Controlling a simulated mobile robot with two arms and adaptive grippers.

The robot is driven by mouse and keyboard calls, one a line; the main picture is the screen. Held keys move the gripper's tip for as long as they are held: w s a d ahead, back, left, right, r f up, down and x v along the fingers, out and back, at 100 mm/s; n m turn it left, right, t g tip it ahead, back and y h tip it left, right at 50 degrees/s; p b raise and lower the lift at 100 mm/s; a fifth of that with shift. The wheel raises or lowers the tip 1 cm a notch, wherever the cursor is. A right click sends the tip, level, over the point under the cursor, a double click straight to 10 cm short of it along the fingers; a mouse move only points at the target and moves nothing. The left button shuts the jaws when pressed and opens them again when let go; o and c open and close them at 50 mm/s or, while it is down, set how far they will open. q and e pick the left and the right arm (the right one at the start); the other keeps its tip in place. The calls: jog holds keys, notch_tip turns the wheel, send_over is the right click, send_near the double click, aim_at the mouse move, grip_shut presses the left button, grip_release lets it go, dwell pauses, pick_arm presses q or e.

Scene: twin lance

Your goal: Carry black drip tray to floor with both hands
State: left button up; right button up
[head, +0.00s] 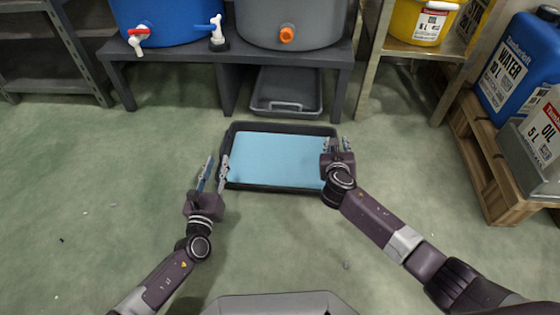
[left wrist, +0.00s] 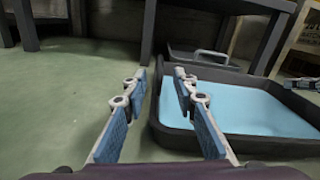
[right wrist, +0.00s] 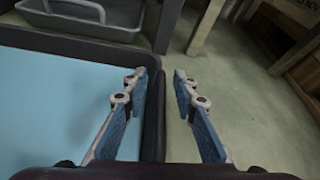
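The black drip tray (head: 280,126) lies flat on the floor, filled with light blue liquid (head: 275,160). It also shows in the left wrist view (left wrist: 225,144) and the right wrist view (right wrist: 60,42). My left gripper (head: 216,165) is open at the tray's left side; in the left wrist view the left wall shows between and beyond its fingers. My right gripper (head: 336,146) is open at the right side, and the right wall runs between its fingers in the right wrist view. I cannot tell whether any finger touches a wall.
A dark bench (head: 170,55) with blue and grey drums stands behind. A grey bin (head: 287,92) with a handle sits under it, close behind the tray. A wooden pallet (head: 485,160) with containers is at the right. The floor left and in front is clear.

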pick_arm(q)
jog(key=s, duration=0.5)
jog(key=shift+a, duration=0.35)
pick_arm(e)
jog(key=shift+s, duration=0.1)
jog(key=v, duration=1.2)
jog(key=shift+f, duration=0.1)
